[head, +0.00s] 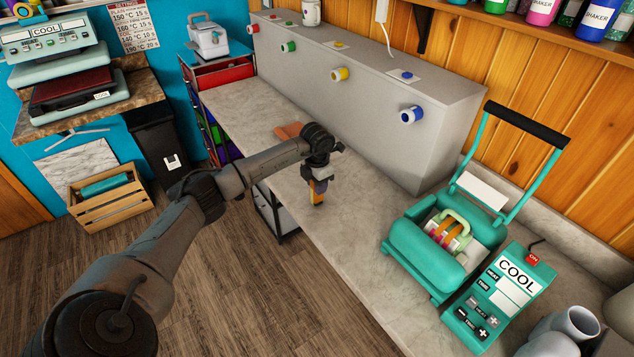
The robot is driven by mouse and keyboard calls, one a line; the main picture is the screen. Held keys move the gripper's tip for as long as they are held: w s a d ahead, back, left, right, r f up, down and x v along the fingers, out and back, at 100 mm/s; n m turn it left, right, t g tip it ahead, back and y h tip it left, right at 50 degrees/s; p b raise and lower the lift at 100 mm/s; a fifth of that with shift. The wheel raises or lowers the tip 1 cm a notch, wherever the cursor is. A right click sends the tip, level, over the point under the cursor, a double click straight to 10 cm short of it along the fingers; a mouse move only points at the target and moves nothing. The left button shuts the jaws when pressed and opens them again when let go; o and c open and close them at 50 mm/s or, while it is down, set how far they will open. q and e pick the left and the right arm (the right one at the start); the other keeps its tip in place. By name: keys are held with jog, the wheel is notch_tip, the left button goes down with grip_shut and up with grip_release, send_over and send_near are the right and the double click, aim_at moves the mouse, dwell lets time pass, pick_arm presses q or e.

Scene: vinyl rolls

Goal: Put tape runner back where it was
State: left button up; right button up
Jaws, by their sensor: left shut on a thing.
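My left gripper (320,180) reaches over the counter's front part with its jaws pointing down. It is shut on a small orange and purple thing (318,192), which looks like the tape runner. The held thing is upright, with its lower end close to the counter top; I cannot tell whether it touches. The gripper hides part of it. My right gripper is not in view.
The grey marble counter (345,245) is clear around the gripper. A brownish-orange thing (288,131) lies behind my arm. A grey box with colored rolls (370,85) stands behind. A teal press (425,260) holding a green-handled thing, and its control box (500,295), are at right.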

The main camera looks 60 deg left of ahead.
pick_arm(q)
jog(key=shift+f, duration=0.1)
jog(key=shift+f, duration=0.2)
jog(key=o, duration=0.9)
jog(key=shift+o, duration=0.2)
jog(key=shift+r, duration=0.1)
jog(key=shift+r, duration=0.55)
notch_tip(320, 180, up, 11)
jog(key=shift+r+b, duration=0.1)
jog(key=shift+b, duration=1.1)
